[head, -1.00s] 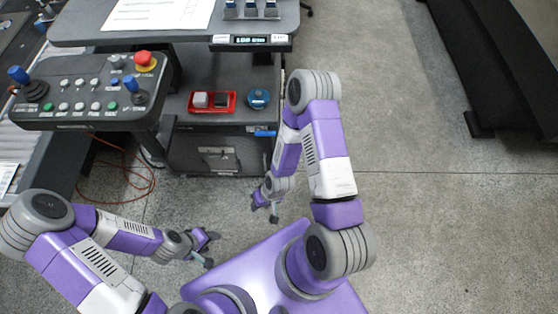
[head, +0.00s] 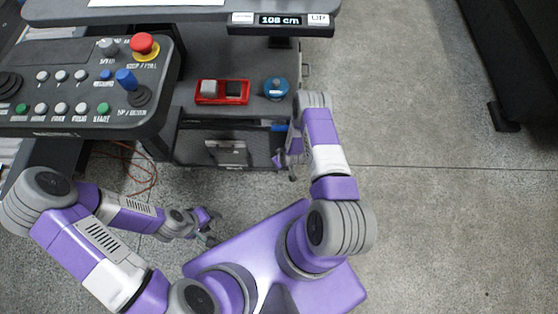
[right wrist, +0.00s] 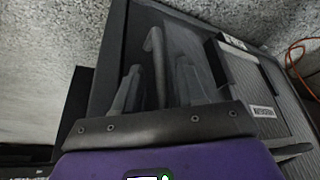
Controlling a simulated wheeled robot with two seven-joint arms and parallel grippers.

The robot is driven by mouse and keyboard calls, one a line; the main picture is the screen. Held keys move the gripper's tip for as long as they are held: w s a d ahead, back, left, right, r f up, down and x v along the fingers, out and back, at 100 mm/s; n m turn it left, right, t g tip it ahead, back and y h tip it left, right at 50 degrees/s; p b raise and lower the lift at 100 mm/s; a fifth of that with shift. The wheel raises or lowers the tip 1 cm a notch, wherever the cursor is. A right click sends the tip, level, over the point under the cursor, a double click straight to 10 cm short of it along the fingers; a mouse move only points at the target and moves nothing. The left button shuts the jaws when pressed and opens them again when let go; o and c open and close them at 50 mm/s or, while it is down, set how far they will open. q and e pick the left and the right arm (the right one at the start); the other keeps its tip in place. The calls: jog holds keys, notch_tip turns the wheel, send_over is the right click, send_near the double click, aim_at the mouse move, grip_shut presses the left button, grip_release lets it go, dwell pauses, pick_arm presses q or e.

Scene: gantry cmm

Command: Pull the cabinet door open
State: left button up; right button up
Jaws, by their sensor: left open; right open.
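The dark cabinet under the desk shows its door (head: 256,155) in the head view, and the door looks shut. In the right wrist view the dark cabinet front (right wrist: 125,50) fills the middle, with an upright bar-like handle (right wrist: 154,45) on it. My right gripper (head: 286,168) is at the right end of the cabinet front. In the right wrist view its open fingers (right wrist: 158,88) stand either side of the handle's lower part; I cannot tell whether they touch it. My left gripper (head: 209,226) is open and empty above the floor, short of the cabinet.
A control panel (head: 75,90) with buttons and a red stop knob juts out at the left. A red tray (head: 222,99) and a blue round item (head: 276,88) sit on the shelf above the cabinet. An orange cable (head: 143,172) lies on the floor. Floor at right is clear.

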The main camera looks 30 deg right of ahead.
jog(key=shift+w+f, duration=0.2)
jog(key=shift+f, duration=0.3)
grip_shut()
jog(key=shift+s+a, duration=0.1)
jog(key=shift+a, duration=0.05)
